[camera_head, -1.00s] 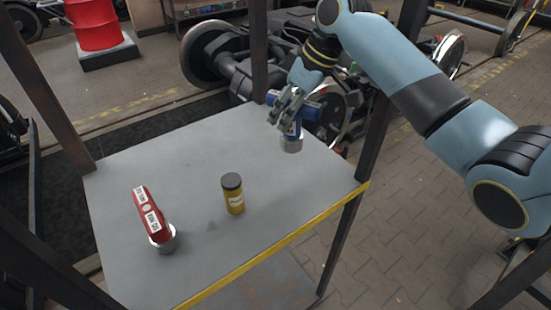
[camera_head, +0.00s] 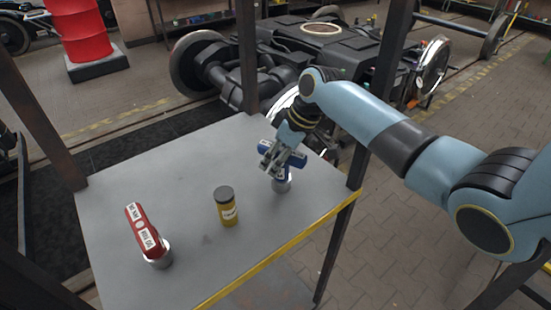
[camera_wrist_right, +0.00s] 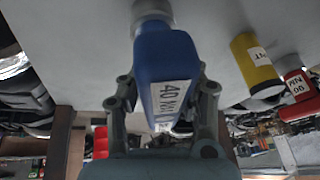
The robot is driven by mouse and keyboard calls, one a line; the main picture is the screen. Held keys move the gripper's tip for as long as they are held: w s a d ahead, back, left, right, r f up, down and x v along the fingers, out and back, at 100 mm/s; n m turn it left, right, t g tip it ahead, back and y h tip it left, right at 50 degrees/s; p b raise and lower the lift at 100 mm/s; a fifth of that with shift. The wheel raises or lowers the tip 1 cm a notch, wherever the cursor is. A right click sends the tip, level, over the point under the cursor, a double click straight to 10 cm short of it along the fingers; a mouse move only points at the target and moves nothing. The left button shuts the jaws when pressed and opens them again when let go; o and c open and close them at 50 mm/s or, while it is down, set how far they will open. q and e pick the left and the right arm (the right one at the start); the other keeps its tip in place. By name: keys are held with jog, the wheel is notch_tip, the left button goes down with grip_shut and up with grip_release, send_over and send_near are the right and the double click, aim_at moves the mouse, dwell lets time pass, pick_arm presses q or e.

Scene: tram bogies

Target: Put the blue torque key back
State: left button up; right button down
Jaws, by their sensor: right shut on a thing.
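The blue torque key (camera_head: 268,148) stands at the right part of the grey shelf top (camera_head: 150,165), its silver round end (camera_head: 283,184) at or just above the surface; I cannot tell if it touches. My right gripper (camera_head: 272,165) is shut on its blue body. In the right wrist view the blue key (camera_wrist_right: 165,60) with a white label reading "40" sits between the fingers (camera_wrist_right: 163,105). A red key (camera_head: 142,228) with white labels and a silver end stands at the front left of the shelf. My left gripper is not in view.
A yellow canister with a dark lid (camera_head: 227,208) stands between the two keys. Dark posts (camera_head: 375,100) rise at the shelf's corners. A yellow strip (camera_head: 290,245) marks the front edge. A dark bogie (camera_head: 320,50) lies behind. The shelf's back left is clear.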

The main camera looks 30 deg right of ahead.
jog(key=shift+f, duration=0.1)
jog(key=c, duration=1.2)
grip_release()
jog(key=shift+o, duration=1.4)
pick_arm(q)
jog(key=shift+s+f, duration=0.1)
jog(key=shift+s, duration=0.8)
pick_arm(e)
jog(key=shift+s+d+r, duration=0.15)
jog(key=shift+r, duration=0.4)
jog(key=v, duration=1.1)
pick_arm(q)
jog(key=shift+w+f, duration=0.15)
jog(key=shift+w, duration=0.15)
